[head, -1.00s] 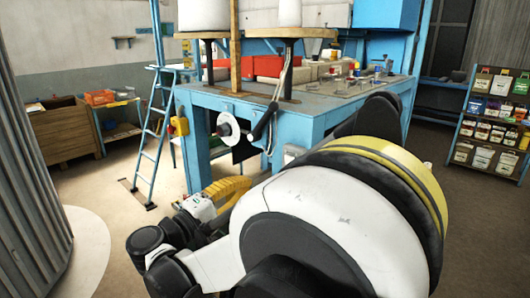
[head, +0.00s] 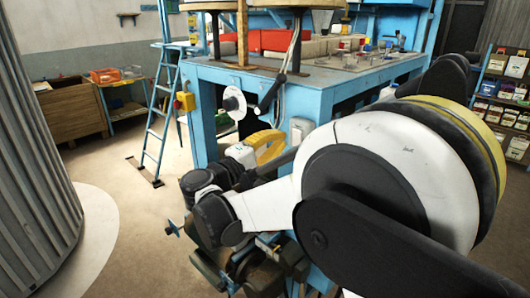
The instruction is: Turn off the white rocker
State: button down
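A small pale box (head: 300,130) is fixed to the blue frame of the workbench (head: 318,98); it may carry the white rocker, but its face is too small to read. My gripper (head: 268,146), a yellow part beyond a white wrist block, is just left of this box. Its fingertips cannot be made out, so I cannot tell if it is open or shut, or whether it touches the frame. My large white and black arm links cover the lower right and hide much of the bench's front.
A white handwheel (head: 233,102) with a black handle sticks out of the bench. A yellow box with a red button (head: 185,102) is on the left post. A blue ladder (head: 160,115) leans there. Dark green machinery (head: 215,270) is low in front. Floor at left is clear.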

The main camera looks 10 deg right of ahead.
jog(key=x, duration=0.3)
jog(key=shift+w+d+r+b, duration=0.1)
jog(key=shift+w+d+b, duration=0.1)
jog(key=shift+d+b, duration=0.2)
jog(key=shift+a, duration=0.1)
jog(key=shift+w+d+r+p, duration=0.15)
jog(key=shift+w+d+p, duration=0.1)
jog(key=shift+d+p, duration=0.1)
